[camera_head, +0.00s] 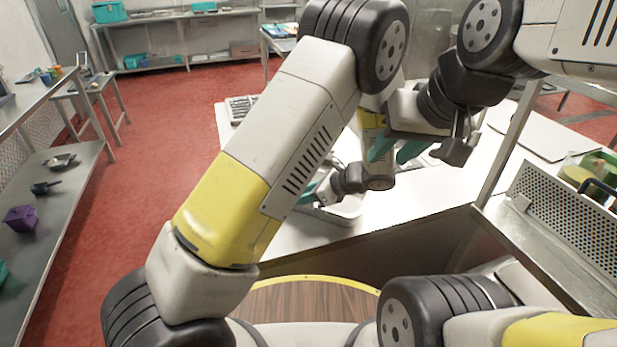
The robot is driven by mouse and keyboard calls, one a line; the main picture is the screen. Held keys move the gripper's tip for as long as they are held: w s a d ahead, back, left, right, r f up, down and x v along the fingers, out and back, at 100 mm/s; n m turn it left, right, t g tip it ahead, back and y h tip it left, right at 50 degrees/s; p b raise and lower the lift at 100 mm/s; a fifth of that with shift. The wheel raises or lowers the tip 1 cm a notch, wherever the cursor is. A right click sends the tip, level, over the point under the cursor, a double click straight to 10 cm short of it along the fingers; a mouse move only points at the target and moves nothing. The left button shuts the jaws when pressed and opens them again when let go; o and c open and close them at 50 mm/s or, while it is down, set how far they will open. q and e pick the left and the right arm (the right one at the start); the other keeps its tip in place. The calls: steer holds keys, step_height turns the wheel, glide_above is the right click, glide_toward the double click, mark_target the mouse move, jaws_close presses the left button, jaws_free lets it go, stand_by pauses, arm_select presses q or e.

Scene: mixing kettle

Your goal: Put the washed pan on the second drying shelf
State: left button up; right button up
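My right gripper (396,151) is in front of the white worktop (400,212), right of centre. Its two teal fingers are apart, with nothing seen between them. My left arm crosses the middle of the view and hides much behind it. A teal fingertip of my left gripper (307,192) shows past its edge, low over the worktop; whether it is open or shut is hidden. A pale metal vessel or basin (345,212) is below it, mostly covered; I cannot tell if it is the pan. Small pans (60,161) (45,187) lie on the left lower shelf (70,215).
A perforated metal rack (570,225) stands at the right, with a post and a container (590,170) behind it. A grey keypad-like item (240,108) is on the worktop's far left corner. A purple box (20,218) is on the left shelf. Red floor is clear at left.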

arm_select(q)
jaws_close()
stand_by(1.4)
